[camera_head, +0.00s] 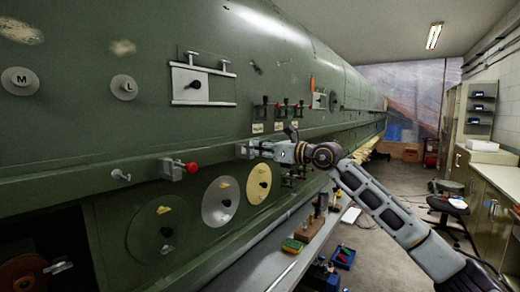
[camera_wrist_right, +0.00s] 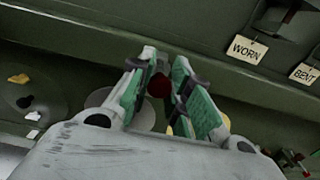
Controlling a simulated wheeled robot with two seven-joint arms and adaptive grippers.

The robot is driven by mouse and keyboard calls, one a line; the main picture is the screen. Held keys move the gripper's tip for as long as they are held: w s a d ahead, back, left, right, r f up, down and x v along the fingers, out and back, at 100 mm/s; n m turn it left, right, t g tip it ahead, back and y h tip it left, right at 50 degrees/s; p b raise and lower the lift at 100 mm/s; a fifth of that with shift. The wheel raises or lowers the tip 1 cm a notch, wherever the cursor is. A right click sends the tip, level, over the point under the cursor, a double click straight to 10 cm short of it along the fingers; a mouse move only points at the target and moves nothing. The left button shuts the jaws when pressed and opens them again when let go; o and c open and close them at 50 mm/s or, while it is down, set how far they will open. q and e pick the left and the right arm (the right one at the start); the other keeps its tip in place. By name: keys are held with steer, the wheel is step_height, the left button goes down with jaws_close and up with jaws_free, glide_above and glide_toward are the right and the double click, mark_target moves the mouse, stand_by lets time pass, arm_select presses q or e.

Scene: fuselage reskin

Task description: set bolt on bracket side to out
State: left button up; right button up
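A small grey metal fixture with a red knob (camera_head: 192,167) is mounted on the green fuselage side (camera_head: 70,130). I cannot tell for sure whether it is the bolt of the task. My right gripper (camera_head: 243,150) is to the right of the red knob and apart from it in the head view. In the right wrist view the right gripper (camera_wrist_right: 162,85) has its green-padded fingers spread, with the dark red knob (camera_wrist_right: 159,84) showing in the gap beyond them. Nothing is held. A pale bracket plate (camera_head: 187,77) with a black knob sits higher up. My left gripper is not in view.
Round discs (camera_head: 220,201) hang below the ledge. Tags reading WORN (camera_wrist_right: 246,49) and BENT (camera_wrist_right: 304,73) hang under dark fittings. A bench with small tools (camera_head: 291,245) runs along the fuselage. The aisle floor (camera_head: 372,237) at right is partly clear.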

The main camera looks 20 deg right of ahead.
jaws_close()
